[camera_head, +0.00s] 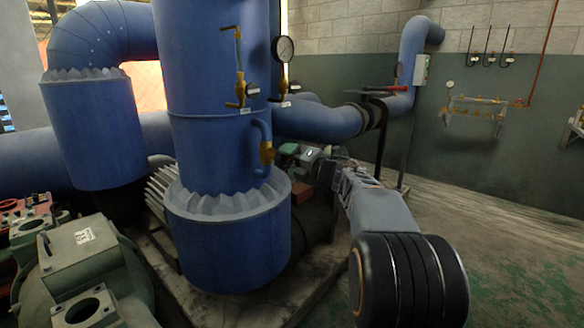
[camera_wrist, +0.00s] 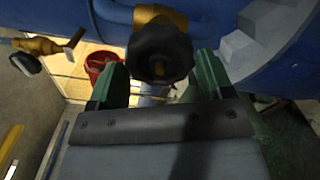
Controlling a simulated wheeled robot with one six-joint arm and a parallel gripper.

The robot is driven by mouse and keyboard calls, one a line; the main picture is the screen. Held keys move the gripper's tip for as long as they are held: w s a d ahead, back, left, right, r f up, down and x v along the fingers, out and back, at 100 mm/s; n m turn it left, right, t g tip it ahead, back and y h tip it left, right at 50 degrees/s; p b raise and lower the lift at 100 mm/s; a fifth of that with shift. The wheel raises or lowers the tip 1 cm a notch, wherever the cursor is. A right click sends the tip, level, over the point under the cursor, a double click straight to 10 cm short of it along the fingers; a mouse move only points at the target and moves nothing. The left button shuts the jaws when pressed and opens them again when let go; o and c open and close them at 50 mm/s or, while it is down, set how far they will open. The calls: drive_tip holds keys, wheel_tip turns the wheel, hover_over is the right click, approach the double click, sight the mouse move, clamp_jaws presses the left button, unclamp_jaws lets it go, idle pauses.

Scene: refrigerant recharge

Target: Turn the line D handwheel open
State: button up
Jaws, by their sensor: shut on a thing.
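A black lobed handwheel (camera_wrist: 160,54) on a brass valve (camera_wrist: 160,16) fills the upper middle of the wrist view. My gripper (camera_wrist: 160,76) has one green finger on each side of it, shut on its rim. No line label shows in the wrist view, so I cannot read which line it is. In the head view my gripper (camera_head: 340,166) is small and dark beside the big blue column (camera_head: 228,140). The held handwheel cannot be made out there.
Another brass valve (camera_wrist: 45,45) with a dark handle is at left in the wrist view, near a red bucket (camera_wrist: 101,67). In the head view, brass valves and a gauge (camera_head: 284,49) sit on the column. Green machinery (camera_head: 85,265) stands at lower left. Floor at right is clear.

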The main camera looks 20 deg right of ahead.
drive_tip(key=shift+f+n+b, duration=0.15)
drive_tip(key=shift+n+b, duration=0.75)
drive_tip(key=shift+n, duration=0.2)
drive_tip(key=o, duration=0.9)
drive_tip(key=b+v, duration=0.1)
drive_tip(key=v, duration=0.6)
